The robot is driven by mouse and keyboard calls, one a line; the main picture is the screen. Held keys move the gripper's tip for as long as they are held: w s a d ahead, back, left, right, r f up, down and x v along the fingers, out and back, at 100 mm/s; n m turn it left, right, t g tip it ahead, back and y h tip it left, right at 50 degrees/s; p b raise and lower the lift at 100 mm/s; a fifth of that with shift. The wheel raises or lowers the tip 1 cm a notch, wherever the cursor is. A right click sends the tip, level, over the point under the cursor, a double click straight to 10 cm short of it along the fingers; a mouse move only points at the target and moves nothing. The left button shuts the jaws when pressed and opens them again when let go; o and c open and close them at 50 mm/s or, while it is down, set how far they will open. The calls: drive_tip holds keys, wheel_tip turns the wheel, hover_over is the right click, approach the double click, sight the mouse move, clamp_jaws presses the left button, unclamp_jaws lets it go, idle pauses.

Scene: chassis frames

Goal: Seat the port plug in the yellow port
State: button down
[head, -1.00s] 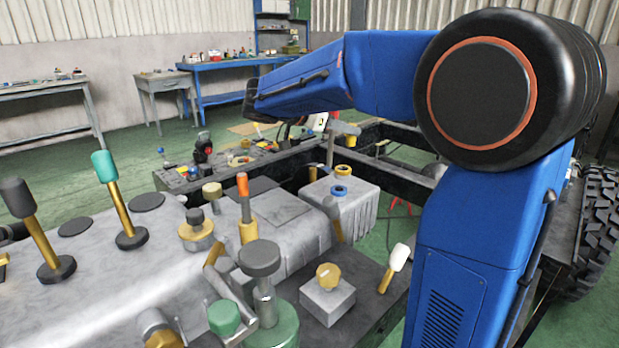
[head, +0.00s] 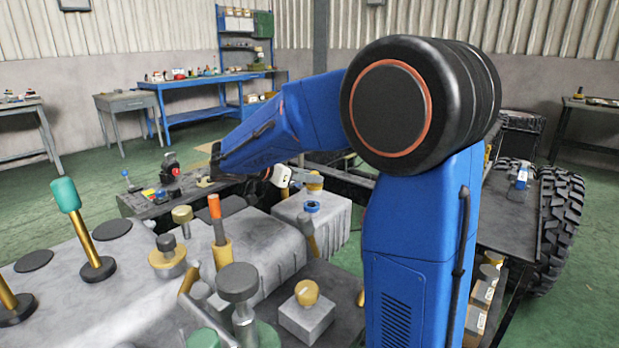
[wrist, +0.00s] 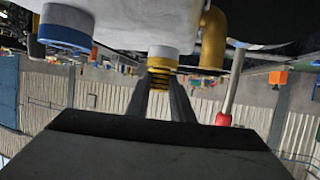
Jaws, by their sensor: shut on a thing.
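A pale grey block (head: 300,213) carries the blue port (head: 312,206) and, behind it, the yellow port (head: 314,187). My gripper (wrist: 160,88) is shut on a yellow, dark-ringed piece (wrist: 160,74), which appears to be the port plug. In the wrist view a pale collar (wrist: 163,51) sits directly above this piece, against the block (wrist: 125,18). The blue port (wrist: 66,28) is to the left there. In the head view my gripper's end is close above the yellow port, partly behind my arm. I cannot tell whether the plug is inside the port.
A brass pipe (wrist: 213,38) and a red-tipped lever (wrist: 226,105) stand right of the fingers in the wrist view. An orange-topped post (head: 217,220) and a yellow knob on a small block (head: 305,308) stand nearer in the head view. Open floor lies beyond the chassis.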

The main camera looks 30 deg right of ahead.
drive_tip(key=shift+f, duration=0.15)
drive_tip(key=c, duration=1.6)
unclamp_jaws()
drive_tip(key=shift+o, duration=0.2)
drive_tip(key=shift+r, duration=0.2)
drive_tip(key=w+v, duration=0.1)
drive_tip(key=v, duration=1.1)
drive_tip(key=shift+s, duration=0.45)
